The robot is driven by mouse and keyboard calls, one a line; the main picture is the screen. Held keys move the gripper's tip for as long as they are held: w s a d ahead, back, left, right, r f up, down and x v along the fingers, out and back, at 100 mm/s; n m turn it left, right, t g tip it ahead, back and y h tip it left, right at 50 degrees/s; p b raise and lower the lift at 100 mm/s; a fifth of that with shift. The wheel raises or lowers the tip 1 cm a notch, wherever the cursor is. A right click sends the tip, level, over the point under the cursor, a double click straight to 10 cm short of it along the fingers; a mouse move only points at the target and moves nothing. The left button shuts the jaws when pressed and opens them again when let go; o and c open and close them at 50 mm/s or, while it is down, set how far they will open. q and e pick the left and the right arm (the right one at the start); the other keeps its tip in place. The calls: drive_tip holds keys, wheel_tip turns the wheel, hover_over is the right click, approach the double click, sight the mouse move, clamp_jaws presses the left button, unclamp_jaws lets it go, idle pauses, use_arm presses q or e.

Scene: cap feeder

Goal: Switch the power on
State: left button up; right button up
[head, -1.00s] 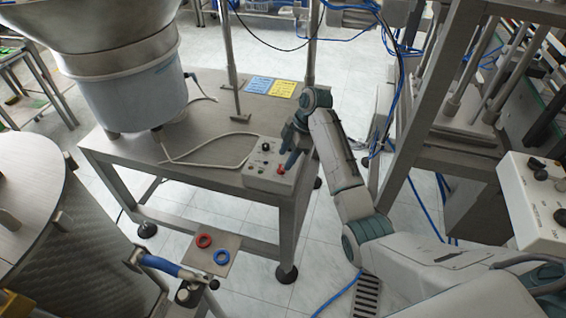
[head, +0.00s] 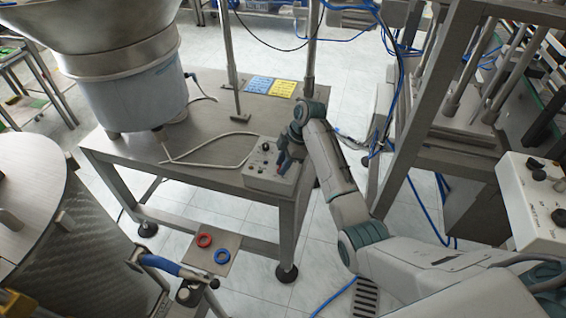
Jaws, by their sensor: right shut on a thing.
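A small grey control box (head: 262,178) with knobs and switches sits on the front right corner of the steel table. In the head view my right gripper (head: 283,164) is at the right part of the box's top panel. It is shut on the red switch, which it now mostly covers. A black knob (head: 266,147) shows to the left of the fingers. My left gripper is not in view.
The steel table (head: 215,150) carries a large feeder bowl (head: 125,85) at the left and blue and yellow cards (head: 283,88). A cable (head: 200,163) runs to the box. A steel frame (head: 420,110) and another control box (head: 540,200) stand at the right.

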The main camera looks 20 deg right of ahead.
drive_tip(key=shift+s+r+m+p, duration=0.1)
drive_tip(key=shift+r+m+p, duration=0.15)
drive_tip(key=shift+m+p, duration=0.7)
drive_tip(key=shift+o, duration=0.2)
drive_tip(key=m+t+p, duration=0.1)
drive_tip(key=m+p, duration=0.2)
drive_tip(key=p, duration=0.1)
drive_tip(key=m+t+h+p, duration=0.1)
drive_tip(key=m+p, duration=0.2)
drive_tip(key=p, duration=0.1)
drive_tip(key=shift+s+a+m+t, duration=0.15)
drive_tip(key=shift+m+t, duration=0.1)
drive_tip(key=shift+t, duration=0.15)
drive_tip(key=shift+f+m+t+h+p, duration=0.15)
drive_tip(key=shift+m+h+p, duration=0.25)
drive_tip(key=shift+m+p, duration=0.5)
drive_tip(key=shift+f+m+t+h+p, duration=0.1)
drive_tip(key=shift+m+t+h+p, duration=0.25)
drive_tip(key=shift+m+p, duration=0.5)
drive_tip(key=shift+c, duration=0.2)
drive_tip(key=shift+o, duration=0.2)
drive_tip(key=shift+c, duration=0.2)
drive_tip(key=o, duration=1)
drive_tip(key=shift+r, duration=0.1)
drive_tip(key=b+v, duration=0.2)
drive_tip(key=v, duration=0.8)
drive_tip(key=shift+r, duration=0.35)
